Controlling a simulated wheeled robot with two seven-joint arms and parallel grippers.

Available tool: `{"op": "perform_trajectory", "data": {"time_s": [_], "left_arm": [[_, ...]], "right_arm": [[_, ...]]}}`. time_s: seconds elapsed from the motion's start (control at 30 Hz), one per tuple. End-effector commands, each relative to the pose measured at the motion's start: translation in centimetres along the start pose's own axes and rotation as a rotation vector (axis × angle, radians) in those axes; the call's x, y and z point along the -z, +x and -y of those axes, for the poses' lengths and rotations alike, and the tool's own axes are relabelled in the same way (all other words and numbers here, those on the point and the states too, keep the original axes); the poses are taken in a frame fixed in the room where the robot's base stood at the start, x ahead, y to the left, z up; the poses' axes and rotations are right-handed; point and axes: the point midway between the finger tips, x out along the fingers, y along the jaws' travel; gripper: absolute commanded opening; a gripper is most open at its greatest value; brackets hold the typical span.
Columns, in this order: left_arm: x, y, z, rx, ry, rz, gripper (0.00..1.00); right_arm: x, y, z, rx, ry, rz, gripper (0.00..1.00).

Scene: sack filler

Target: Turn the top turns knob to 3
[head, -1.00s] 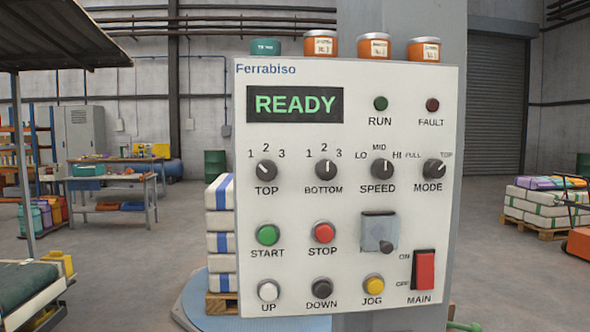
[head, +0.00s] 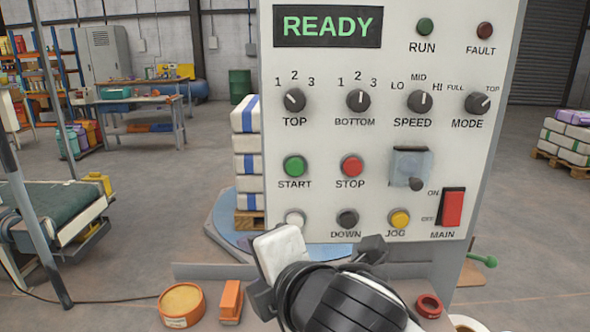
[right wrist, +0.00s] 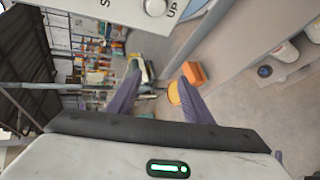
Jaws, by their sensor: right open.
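The top turns knob (head: 294,100) is a round dark knob above the label TOP, in the upper left of the white control panel (head: 325,215). Its white mark points up and left, toward 1; the numbers 1, 2 and 3 are printed above it. The knob does not show in that view. My left gripper is not in view.
The bottom knob (head: 358,101), speed knob (head: 419,102) and mode knob (head: 477,104) share the row. The START button (head: 294,166) and STOP button (head: 350,167) are below. The screen (head: 327,26) reads READY.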

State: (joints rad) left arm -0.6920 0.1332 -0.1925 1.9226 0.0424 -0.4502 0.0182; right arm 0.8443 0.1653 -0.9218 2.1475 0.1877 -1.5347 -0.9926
Motion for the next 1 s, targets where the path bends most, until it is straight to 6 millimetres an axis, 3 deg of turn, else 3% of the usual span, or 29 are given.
{"op": "perform_trajectory", "data": {"time_s": [0.03,0.3,0.43,0.6,0.77,1.0], "left_arm": [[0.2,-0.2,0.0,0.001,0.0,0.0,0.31],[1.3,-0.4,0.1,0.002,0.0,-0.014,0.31],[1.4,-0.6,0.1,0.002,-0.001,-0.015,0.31],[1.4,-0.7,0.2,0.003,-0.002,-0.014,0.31],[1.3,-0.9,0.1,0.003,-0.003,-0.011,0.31],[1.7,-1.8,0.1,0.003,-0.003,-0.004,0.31]], "right_arm": [[-0.2,-1.2,-2.7,-0.028,-0.143,0.039,0.46],[-2.7,-7.6,-11.4,-0.033,-0.852,0.36,0.46],[-4.4,-10.6,-14.3,0.008,-1.081,0.53,0.46],[-5.8,-13.2,-16.4,0.058,-1.236,0.672,0.46],[-6.6,-13.4,-17.2,0.077,-1.272,0.709,0.46],[-8.8,-10.3,-18.6,0.08,-1.27,0.708,0.46]]}}
